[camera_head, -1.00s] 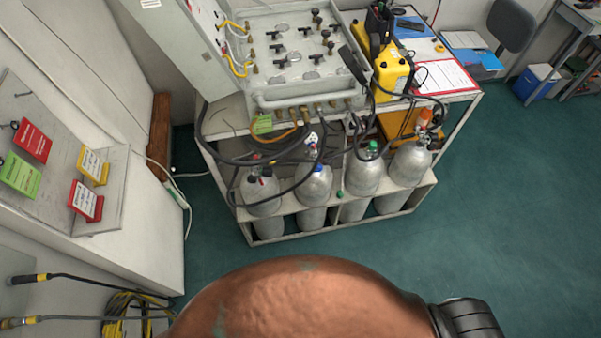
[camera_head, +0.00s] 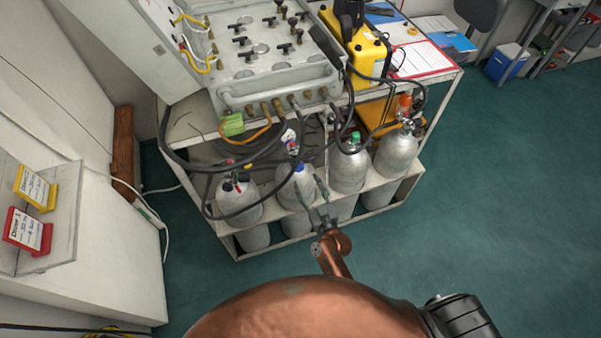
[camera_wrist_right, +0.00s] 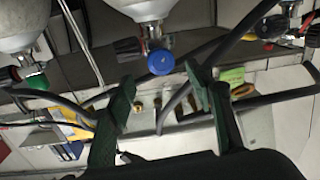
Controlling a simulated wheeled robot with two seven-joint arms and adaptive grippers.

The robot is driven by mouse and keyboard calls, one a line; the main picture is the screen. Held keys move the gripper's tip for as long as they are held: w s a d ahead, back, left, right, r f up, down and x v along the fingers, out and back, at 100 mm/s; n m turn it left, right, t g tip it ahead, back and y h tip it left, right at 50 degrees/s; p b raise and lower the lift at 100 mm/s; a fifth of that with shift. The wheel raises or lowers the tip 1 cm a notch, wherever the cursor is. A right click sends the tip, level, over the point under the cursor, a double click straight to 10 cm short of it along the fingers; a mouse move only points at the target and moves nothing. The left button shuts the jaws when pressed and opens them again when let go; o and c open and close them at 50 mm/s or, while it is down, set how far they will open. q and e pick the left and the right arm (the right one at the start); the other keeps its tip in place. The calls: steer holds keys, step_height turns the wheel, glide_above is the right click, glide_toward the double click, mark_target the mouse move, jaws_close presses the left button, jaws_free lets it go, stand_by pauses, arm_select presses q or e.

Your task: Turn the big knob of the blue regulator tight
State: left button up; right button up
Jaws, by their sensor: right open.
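The blue regulator's big round blue knob (camera_wrist_right: 161,62) shows in the right wrist view, below a grey cylinder's neck, with a small black knob (camera_wrist_right: 128,47) beside it. In the head view the blue knob (camera_head: 298,168) sits on top of the second cylinder from the left. My right gripper (camera_head: 309,185) is open and empty in front of that cylinder. In the right wrist view its green fingers (camera_wrist_right: 160,76) stand apart, with the blue knob appearing between and just beyond their tips. Contact cannot be told. My left gripper is not in view.
Black hoses (camera_head: 180,160) loop around the cylinders. The green-knob regulator (camera_head: 355,138) and an orange one (camera_head: 403,105) stand to the right, a black-and-red one (camera_head: 232,183) to the left. The valve panel (camera_head: 265,60) is above. Floor in front is clear.

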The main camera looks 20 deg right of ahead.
mark_target(299, 170)
steer(key=w, duration=0.6)
steer(key=shift+w+a+f+b, duration=0.15)
steer(key=shift+a+b, duration=0.1)
steer(key=shift+b, duration=0.15)
steer(key=shift+c, duration=0.7)
steer(key=c, duration=1)
steer(key=m, duration=0.4)
steer(key=shift+a+m, duration=0.1)
steer(key=shift+m, duration=0.2)
steer(key=shift+m+t+h, duration=0.3)
steer(key=shift+m, duration=2)
